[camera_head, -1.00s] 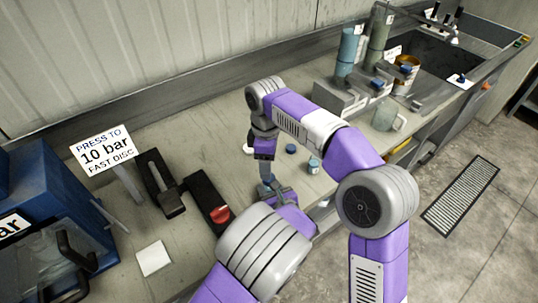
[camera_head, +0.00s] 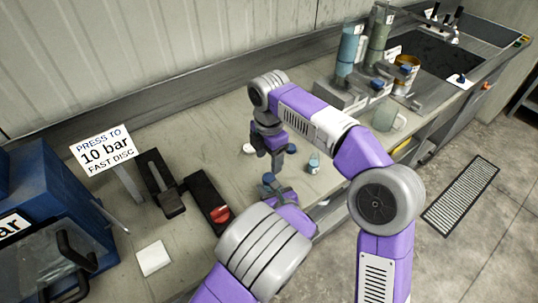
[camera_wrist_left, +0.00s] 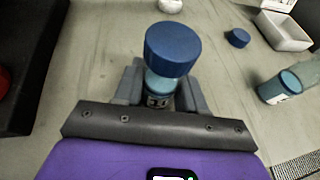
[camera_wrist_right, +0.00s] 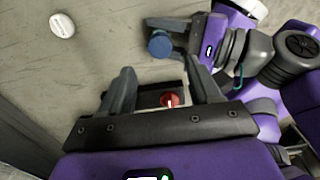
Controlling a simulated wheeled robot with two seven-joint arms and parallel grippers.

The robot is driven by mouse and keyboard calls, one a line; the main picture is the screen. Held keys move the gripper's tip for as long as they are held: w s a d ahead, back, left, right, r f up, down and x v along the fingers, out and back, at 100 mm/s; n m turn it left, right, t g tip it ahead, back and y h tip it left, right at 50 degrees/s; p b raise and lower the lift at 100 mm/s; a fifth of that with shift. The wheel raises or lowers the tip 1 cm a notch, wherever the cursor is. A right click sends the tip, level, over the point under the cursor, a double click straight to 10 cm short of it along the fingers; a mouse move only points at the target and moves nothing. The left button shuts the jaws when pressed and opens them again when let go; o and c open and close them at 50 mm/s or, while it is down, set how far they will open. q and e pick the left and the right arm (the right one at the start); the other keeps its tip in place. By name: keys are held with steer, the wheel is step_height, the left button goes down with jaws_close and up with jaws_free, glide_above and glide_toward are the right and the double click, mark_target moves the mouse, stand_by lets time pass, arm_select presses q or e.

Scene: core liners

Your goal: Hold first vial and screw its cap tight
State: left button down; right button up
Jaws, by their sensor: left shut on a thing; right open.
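My left gripper (camera_head: 277,193) is shut on a small vial (camera_wrist_left: 160,86), which stands upright between its fingers above the bench. A blue cap (camera_wrist_left: 172,48) sits on top of this vial; it also shows in the head view (camera_head: 268,179) and the right wrist view (camera_wrist_right: 160,45). I cannot tell how tight the cap is. My right gripper (camera_head: 274,164) is open and empty, close to the capped vial and apart from it. In the right wrist view its fingers (camera_wrist_right: 163,90) are spread wide, with the vial beyond them.
A second vial (camera_head: 313,164) and a loose blue cap (camera_head: 291,148) are on the bench to the right. A white round piece (camera_head: 249,148) lies behind. A black device with a red knob (camera_head: 221,213), a white square (camera_head: 153,258) and a blue press (camera_head: 50,205) are left.

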mark_target(269, 177)
step_height(269, 177, down, 8)
steer(key=shift+r, duration=0.1)
stand_by(0.4)
steer(key=c, duration=1.1)
steer(key=m, duration=0.4)
steer(key=shift+m, duration=0.3)
steer(key=m, duration=1.3)
steer(key=o, duration=1.2)
